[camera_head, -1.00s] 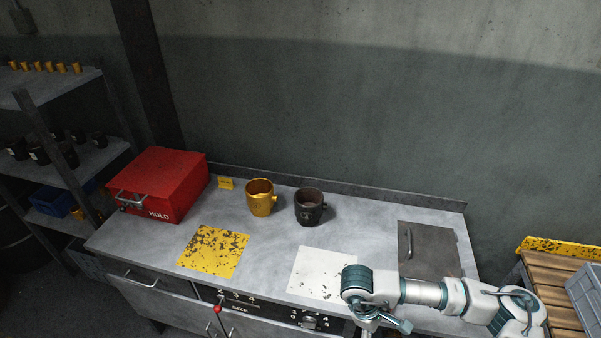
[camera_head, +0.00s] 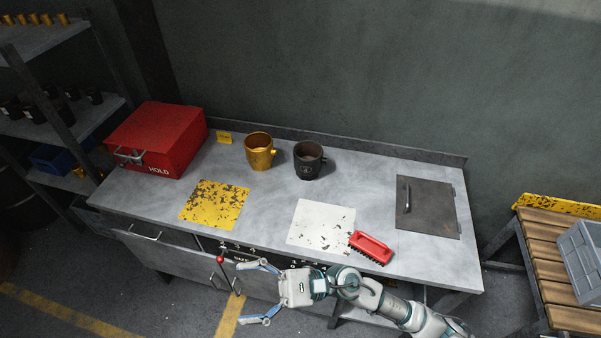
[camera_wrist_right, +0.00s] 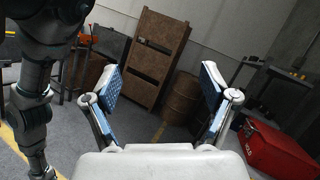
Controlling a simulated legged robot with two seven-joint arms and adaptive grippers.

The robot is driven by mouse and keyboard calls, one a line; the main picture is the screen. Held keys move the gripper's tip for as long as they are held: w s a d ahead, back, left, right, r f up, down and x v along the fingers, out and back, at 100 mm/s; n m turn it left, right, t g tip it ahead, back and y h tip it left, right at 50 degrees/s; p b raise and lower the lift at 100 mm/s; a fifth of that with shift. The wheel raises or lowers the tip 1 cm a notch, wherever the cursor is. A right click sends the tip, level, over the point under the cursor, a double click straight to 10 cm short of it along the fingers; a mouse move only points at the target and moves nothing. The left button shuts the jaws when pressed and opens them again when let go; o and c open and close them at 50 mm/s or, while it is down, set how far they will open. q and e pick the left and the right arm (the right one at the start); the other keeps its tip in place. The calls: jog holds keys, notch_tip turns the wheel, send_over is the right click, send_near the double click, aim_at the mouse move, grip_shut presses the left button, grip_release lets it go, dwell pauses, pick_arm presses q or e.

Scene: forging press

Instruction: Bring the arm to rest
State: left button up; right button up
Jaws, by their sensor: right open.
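My right gripper (camera_head: 262,293) is open and empty in the head view, in front of the workbench's front edge and above the floor. It points to the left. In the right wrist view its two blue-padded fingers (camera_wrist_right: 160,105) stand wide apart with nothing between them. My right arm (camera_head: 375,300) comes in from the lower right of the head view. My left gripper does not show in the head view.
The workbench (camera_head: 270,220) holds a red HOLD box (camera_head: 160,138), a gold mug (camera_head: 259,151), a dark mug (camera_head: 308,160), a yellow patch (camera_head: 214,205), a white patch (camera_head: 320,225), a red brush (camera_head: 371,247) and a dark hatch (camera_head: 427,207). A red-knobbed lever (camera_head: 221,261) stands near my gripper.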

jog(key=w+d+f+m+t+h, duration=0.1)
jog(key=w+d+m+t+h, duration=0.45)
jog(key=m+t, duration=0.9)
jog(key=w+d+f+m+t+h, duration=0.1)
jog(key=w+d+m+t+h, duration=0.2)
jog(key=w+d+m+t, duration=1.15)
notch_tip(320, 180, down, 17)
jog(key=s+d+m+g+h, duration=0.1)
jog(key=m+g+h, duration=0.35)
jog(key=m, duration=0.55)
jog(key=s+d+m+g+h, duration=0.2)
jog(key=m+g+h, duration=0.3)
jog(key=m, duration=0.5)
jog(key=s+d+f+m+g+h, duration=0.2)
jog(key=s+d+f+m+g, duration=0.3)
jog(key=s+f, duration=0.5)
jog(key=s+d+f+m+g+h, duration=0.1)
jog(key=s+d+f+m+g, duration=0.2)
jog(key=s+f+m+g, duration=0.5)
jog(key=s+f+n, duration=0.1)
jog(key=s+f, duration=0.2)
jog(key=f, duration=1.1)
jog(key=s+f+n, duration=0.1)
jog(key=s+f, duration=0.1)
jog(key=f, duration=1.2)
jog(key=s+d+f, duration=0.3)
jog(key=s+f, duration=1.2)
jog(key=s, duration=0.2)
